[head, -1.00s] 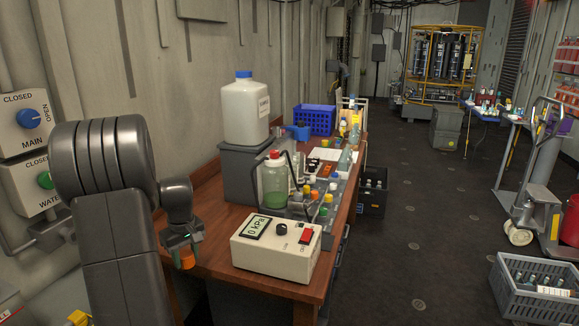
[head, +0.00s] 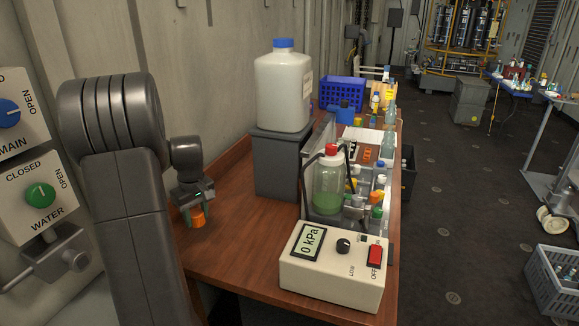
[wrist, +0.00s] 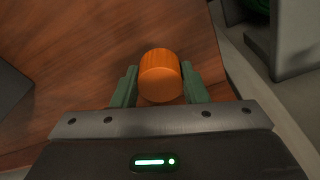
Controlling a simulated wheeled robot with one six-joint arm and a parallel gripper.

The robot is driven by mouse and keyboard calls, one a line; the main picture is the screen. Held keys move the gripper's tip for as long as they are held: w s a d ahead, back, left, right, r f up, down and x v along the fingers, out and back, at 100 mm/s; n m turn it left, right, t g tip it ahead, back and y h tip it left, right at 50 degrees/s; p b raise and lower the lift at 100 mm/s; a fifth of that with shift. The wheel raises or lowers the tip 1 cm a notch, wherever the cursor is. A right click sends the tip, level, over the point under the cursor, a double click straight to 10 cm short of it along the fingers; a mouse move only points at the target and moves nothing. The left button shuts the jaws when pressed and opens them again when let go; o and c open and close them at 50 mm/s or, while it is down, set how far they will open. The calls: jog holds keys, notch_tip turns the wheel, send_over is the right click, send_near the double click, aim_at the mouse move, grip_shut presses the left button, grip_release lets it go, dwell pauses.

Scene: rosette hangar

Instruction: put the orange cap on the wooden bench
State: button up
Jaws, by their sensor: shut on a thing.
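The orange cap (head: 198,216) is between the fingers of my gripper (head: 196,212), over the left end of the wooden bench (head: 238,252). In the wrist view the cap (wrist: 160,77) sits upright between two green fingers, and my gripper (wrist: 158,92) is shut on it. The reddish-brown wood of the bench (wrist: 75,60) spreads below and behind the cap. I cannot tell whether the cap touches the wood or hangs just above it.
A white meter box (head: 335,270) stands at the bench's front right. A grey block (head: 282,165) carries a large blue-capped jug (head: 283,88). A green-liquid bottle (head: 328,185) stands beside it. Wall valve boxes (head: 40,200) are at left. Bare wood lies between cap and meter.

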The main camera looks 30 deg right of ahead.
aim_at(203, 248)
jog(key=shift+s+f+p, duration=0.1)
jog(key=shift+f+p, duration=0.35)
jog(key=shift+f, duration=4.55)
jog(key=o, duration=0.9)
jog(key=shift+f, duration=0.1)
jog(key=r, duration=0.4)
jog(key=s+r, duration=0.1)
jog(key=r, duration=0.3)
jog(key=r+b, duration=0.1)
jog(key=r, duration=0.3)
jog(key=shift+s+d+r, duration=0.1)
jog(key=shift+s+d, duration=0.1)
